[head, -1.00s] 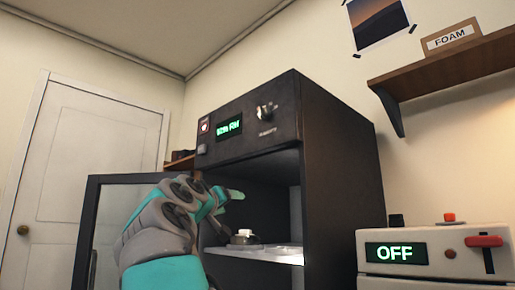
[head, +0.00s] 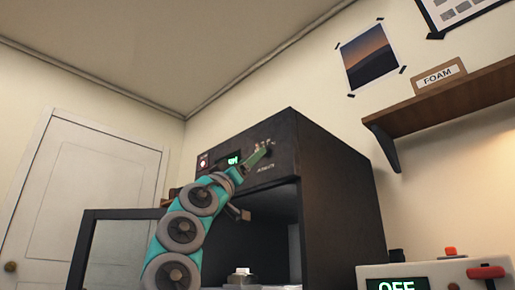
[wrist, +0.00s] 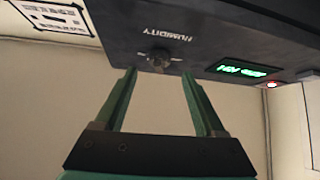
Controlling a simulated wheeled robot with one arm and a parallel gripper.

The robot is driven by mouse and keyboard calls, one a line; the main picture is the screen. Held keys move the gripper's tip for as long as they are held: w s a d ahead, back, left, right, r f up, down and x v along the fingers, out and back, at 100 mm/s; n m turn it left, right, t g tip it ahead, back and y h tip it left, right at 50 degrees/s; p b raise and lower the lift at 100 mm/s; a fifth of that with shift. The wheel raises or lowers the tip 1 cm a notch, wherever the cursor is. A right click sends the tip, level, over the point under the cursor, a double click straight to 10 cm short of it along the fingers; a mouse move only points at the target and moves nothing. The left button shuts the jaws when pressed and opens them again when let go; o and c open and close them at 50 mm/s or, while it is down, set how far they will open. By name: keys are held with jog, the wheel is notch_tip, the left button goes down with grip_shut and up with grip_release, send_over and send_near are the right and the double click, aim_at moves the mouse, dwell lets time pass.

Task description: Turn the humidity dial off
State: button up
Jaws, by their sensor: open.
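The humidity dial (wrist: 160,60) is a small knob on the front panel of the dark cabinet (head: 345,190), with the word HUMIDITY printed beside it in the wrist view. In the head view, the dial is mostly hidden behind my gripper (head: 262,153). My gripper is open. In the wrist view, its two green fingers (wrist: 158,80) reach up to the panel, one on either side of the dial, with visible gaps. I cannot tell if the fingertips reach past the knob's face. A green lit display (wrist: 250,70) sits beside the dial; its text is unclear.
The cabinet's glass door (head: 112,245) stands open at the left. Inside the cabinet is a small white object (head: 241,277). A white device (head: 435,275) with an OFF display and red lever stands at right. A shelf (head: 450,105) with a FOAM box hangs above.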

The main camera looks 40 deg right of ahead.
jog(key=p+x, duration=0.2)
jog(key=x, duration=0.2)
jog(key=shift+d+r+p, duration=0.25)
jog(key=shift+d+p, duration=0.05)
jog(key=shift+p, duration=0.1)
jog(key=shift+c, duration=0.4)
grip_shut()
